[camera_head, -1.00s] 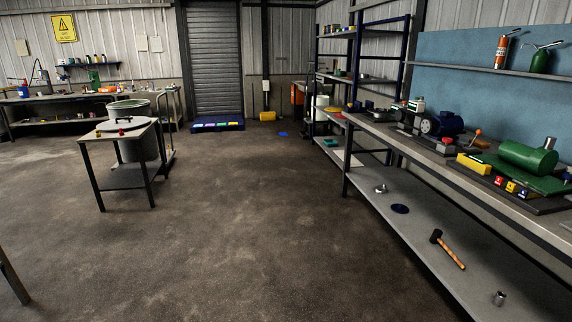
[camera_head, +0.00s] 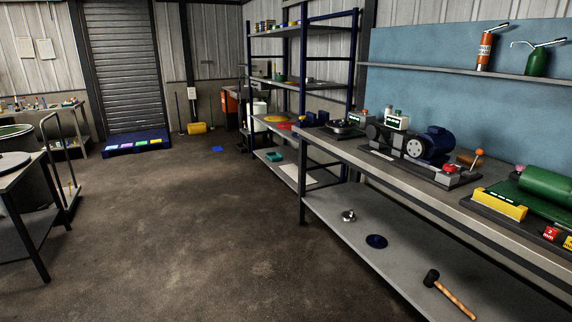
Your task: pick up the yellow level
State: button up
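A yellow block-shaped object (camera_head: 500,204) that looks like the level lies on the workbench at the right, near its front edge.
The long workbench (camera_head: 335,149) runs along the right, with a blue motor (camera_head: 432,145) on it and a mallet (camera_head: 450,296) on its lower shelf. A small table (camera_head: 18,172) stands at the left. The floor (camera_head: 190,215) between is clear.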

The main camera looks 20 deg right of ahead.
aim_at(505, 206)
jog(key=i+j+z, duration=0.2)
jog(key=i+z, duration=0.25)
jog(key=i+j+z, duration=0.3)
jog(key=z, duration=0.15)
jog(key=i+j+z, duration=0.7)
jog(key=j+z, duration=0.2)
jog(key=j, duration=0.2)
